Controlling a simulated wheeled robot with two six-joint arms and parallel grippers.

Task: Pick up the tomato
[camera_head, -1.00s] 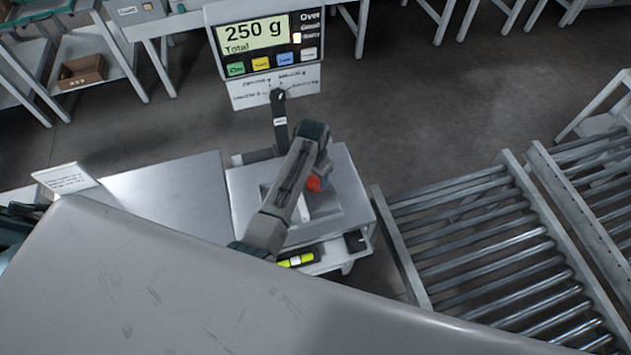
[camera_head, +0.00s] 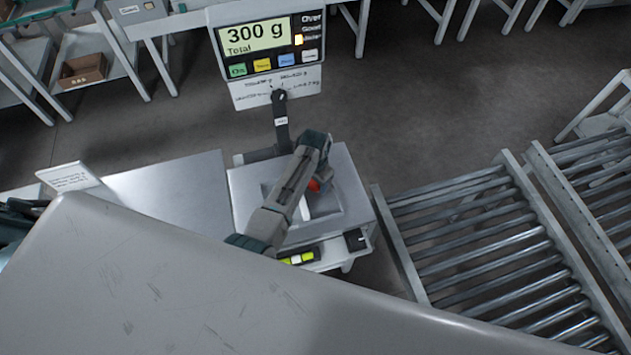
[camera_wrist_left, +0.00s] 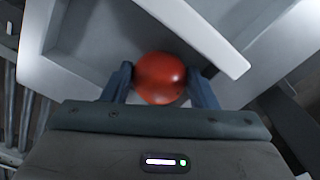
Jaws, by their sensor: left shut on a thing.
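A red tomato (camera_wrist_left: 159,78) sits between the two fingers of my left gripper (camera_wrist_left: 161,84) in the left wrist view, and the fingers are closed on its sides. In the head view only a small part of the tomato (camera_head: 314,185) shows beside my left arm, which hides most of it and the fingertips. The tomato and gripper are over the pale weighing tray (camera_head: 349,205) of the scale. I cannot tell whether the tomato touches the tray. The scale display (camera_head: 256,36) reads 300 g Total. My right gripper is not in view.
A roller conveyor (camera_head: 480,230) stands to the right of the scale. A bare metal table (camera_head: 165,200) is to its left. A large grey surface (camera_head: 190,290) fills the foreground. A black post (camera_head: 281,125) holds up the display behind the tray.

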